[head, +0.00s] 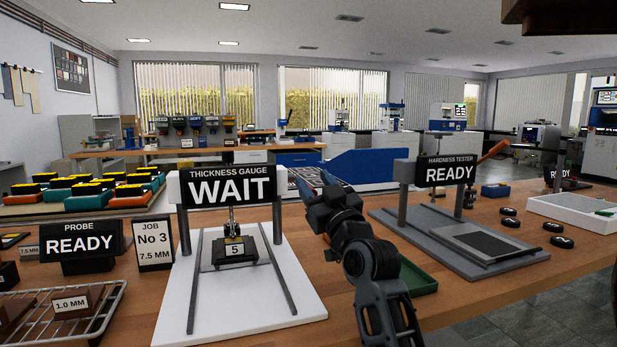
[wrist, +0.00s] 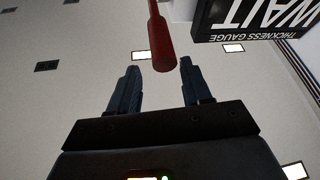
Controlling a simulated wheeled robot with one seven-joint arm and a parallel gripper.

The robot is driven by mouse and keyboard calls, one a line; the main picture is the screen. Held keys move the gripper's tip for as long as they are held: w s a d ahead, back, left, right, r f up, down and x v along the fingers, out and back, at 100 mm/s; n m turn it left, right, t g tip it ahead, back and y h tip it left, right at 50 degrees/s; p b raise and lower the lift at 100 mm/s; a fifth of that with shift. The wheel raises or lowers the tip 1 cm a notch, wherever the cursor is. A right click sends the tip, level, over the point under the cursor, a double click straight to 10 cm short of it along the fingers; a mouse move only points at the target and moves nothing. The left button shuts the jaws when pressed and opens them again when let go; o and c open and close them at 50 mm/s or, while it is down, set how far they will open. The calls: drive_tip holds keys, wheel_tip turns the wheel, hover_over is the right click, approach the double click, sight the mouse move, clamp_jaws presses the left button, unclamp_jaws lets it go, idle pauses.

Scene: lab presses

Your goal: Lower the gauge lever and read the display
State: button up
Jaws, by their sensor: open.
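The thickness gauge (head: 305,293) has a white base, and its display (head: 229,187) reads WAIT. A dark block (head: 235,251) marked 5 sits under its probe. The display also shows upside down in the wrist view (wrist: 262,18). A red lever handle (wrist: 161,42) hangs into the wrist view from the top, its rounded end between and just beyond my fingertips. My gripper (wrist: 158,80) is open, one finger on each side of the handle's line, holding nothing. In the head view my gripper (head: 322,180) is right of the display; I cannot make out the gauge lever there.
The hardness tester (head: 445,172), reading READY, stands right with an orange handle (head: 495,150). A green tray (head: 418,277) lies behind my arm. Left are a job card (head: 154,245) reading No 3, 7.5 MM, a probe sign (head: 80,242) reading READY, and a wire rack (head: 110,291).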

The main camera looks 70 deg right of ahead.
drive_tip(key=shift+v, duration=1.15)
